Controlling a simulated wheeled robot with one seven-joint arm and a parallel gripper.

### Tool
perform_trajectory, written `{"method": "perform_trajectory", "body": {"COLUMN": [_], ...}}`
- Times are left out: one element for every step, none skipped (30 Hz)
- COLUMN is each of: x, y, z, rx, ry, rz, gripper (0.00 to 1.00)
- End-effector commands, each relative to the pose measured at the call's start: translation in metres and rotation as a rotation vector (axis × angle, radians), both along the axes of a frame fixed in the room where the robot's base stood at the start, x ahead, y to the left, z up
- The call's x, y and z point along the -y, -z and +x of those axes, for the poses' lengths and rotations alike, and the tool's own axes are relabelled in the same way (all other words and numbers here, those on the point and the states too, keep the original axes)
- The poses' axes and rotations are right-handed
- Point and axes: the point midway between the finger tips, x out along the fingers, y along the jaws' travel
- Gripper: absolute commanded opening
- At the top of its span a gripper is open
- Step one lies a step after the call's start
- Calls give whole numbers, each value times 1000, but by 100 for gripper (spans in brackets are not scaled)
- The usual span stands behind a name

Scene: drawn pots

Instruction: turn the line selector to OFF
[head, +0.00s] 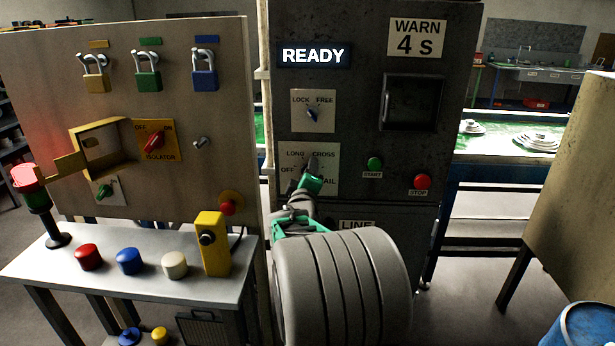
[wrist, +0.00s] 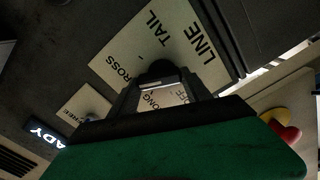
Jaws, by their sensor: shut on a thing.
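The line selector (head: 306,165) is a dark knob on a pale plate (head: 331,165) on the dark cabinet. The plate reads LONG, CROSS, OFF and TAIL; part of it is hidden behind my gripper (head: 307,178). In the wrist view the dark knob (wrist: 160,68) sits between the fingertips of my gripper (wrist: 158,84). The fingers are shut on it. Which word the knob points to cannot be told, as the fingers cover much of it.
Above is a LOCK/FREE selector (head: 312,114) and a lit READY display (head: 313,55). A green START button (head: 375,163) and a red STOP button (head: 421,181) are to the right. A beige panel with padlocks (head: 147,75) stands left, above a bench (head: 150,285).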

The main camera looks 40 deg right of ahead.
Motion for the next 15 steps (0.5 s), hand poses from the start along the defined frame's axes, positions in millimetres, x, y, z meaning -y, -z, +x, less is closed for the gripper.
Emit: {"method": "perform_trajectory", "body": {"x": [0,0,0,0,0,0,0,0,0,0,0,0,0,0,0], "y": [2,1,1,1,1,1,1,1,1,1,1,1,1,1,1], "z": [0,0,0,0,0,0,0,0,0,0,0,0,0,0,0], "rx": [-4,-5,-6,-6,-6,-6,-6,-6,-5,-5,-5,-5,-5,-5,-4], "ry": [0,0,0,0,1,1,1,1,1,1,1,1,1,1,0], "rz": [0,-1,-1,-1,-1,-1,-1,-1,0,0,0,0,0,-1,-1], "gripper": [16,16,16,16,16,16,16,16,16,16,16,59,61,64,67]}}
